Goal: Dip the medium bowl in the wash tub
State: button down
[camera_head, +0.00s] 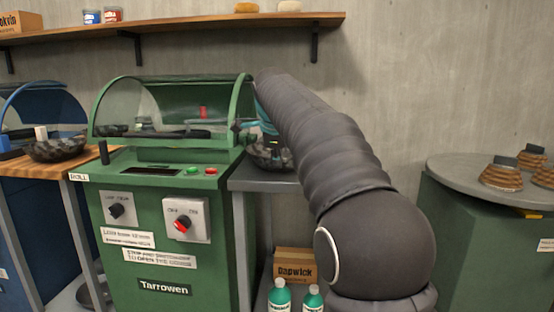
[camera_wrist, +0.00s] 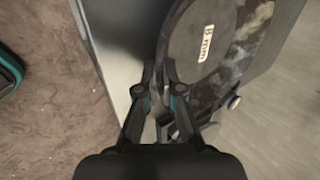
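A dark mottled bowl (camera_head: 270,157) is on the grey side stand right of the green machine. In the wrist view a round, mottled dark piece (camera_wrist: 240,50) with a white "8 mm" label fills the upper right. I take it for the same bowl, but its size is unclear. My gripper (camera_wrist: 159,66) is at its left edge, one fingertip on each side of the rim line. Whether the fingers press on the rim cannot be told. In the head view my arm hides most of the gripper. I cannot make out a wash tub for certain.
The green Tarrowen machine (camera_head: 165,215) with a clear hood stands left of the grey stand (camera_head: 250,183). Another dark bowl (camera_head: 55,149) is on a wooden table at left. Green bottles (camera_head: 279,299) and a Dapwick box (camera_head: 294,265) are below. A round grey table (camera_head: 465,172) is at right.

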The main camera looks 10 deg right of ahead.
jog(key=shift+r, duration=0.1)
dwell(0.4)
jog(key=shift+r+p, duration=1.55)
jog(key=shift+p, duration=0.05)
jog(key=shift+r, duration=2.9)
